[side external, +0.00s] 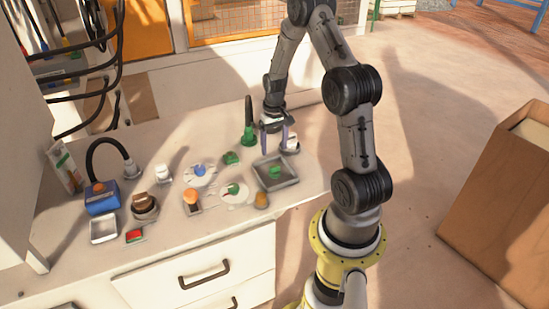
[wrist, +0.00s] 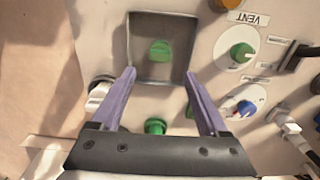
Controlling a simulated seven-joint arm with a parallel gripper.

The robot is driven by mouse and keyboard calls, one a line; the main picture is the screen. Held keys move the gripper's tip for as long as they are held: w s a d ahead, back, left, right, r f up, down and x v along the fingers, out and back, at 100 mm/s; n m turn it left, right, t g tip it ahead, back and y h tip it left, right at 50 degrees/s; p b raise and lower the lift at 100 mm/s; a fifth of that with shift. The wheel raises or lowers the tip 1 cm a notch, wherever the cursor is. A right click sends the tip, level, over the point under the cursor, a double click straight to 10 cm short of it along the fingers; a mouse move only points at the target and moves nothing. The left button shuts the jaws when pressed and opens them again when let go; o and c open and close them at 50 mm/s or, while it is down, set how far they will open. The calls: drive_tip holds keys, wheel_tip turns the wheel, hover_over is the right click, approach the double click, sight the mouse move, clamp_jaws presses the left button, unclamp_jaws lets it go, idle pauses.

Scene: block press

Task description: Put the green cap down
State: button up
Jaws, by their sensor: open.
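A green cap (side external: 275,171) rests on the floor of a shallow grey square tray (side external: 262,183), apart from its walls. In the wrist view the cap (wrist: 160,50) is near the middle of the tray (wrist: 134,36). My gripper (side external: 276,150) is open and empty, pointing down by the back edge of the tray. In the wrist view my gripper's fingers (wrist: 160,74) are spread wide, with the cap beyond their tips and touching neither. Another green piece (wrist: 155,126) shows between the fingers, nearer the palm.
A green-based post (side external: 249,135) and a green piece (side external: 231,158) stand left of my gripper. A dial with a green knob (wrist: 241,53) is labelled VENT; a blue-knobbed dial (wrist: 244,108) is beside it. A blue box (side external: 101,200) stands far left. Bench is free right of the tray.

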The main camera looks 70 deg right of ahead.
drive_tip(key=a+r+n+t+h, duration=0.1)
drive_tip(key=a+r+n+t, duration=0.25)
drive_tip(key=a+r, duration=1.5)
drive_tip(key=s+a+r+n+t, duration=0.1)
drive_tip(key=s+a+r+n, duration=0.1)
drive_tip(key=s+a, duration=0.3)
drive_tip(key=s+a+r+n+t+y, duration=0.1)
drive_tip(key=s+a+r+n, duration=0.2)
drive_tip(key=s+a+r, duration=0.2)
drive_tip(key=shift+s+a, duration=0.5)
drive_tip(key=shift+s, duration=0.25)
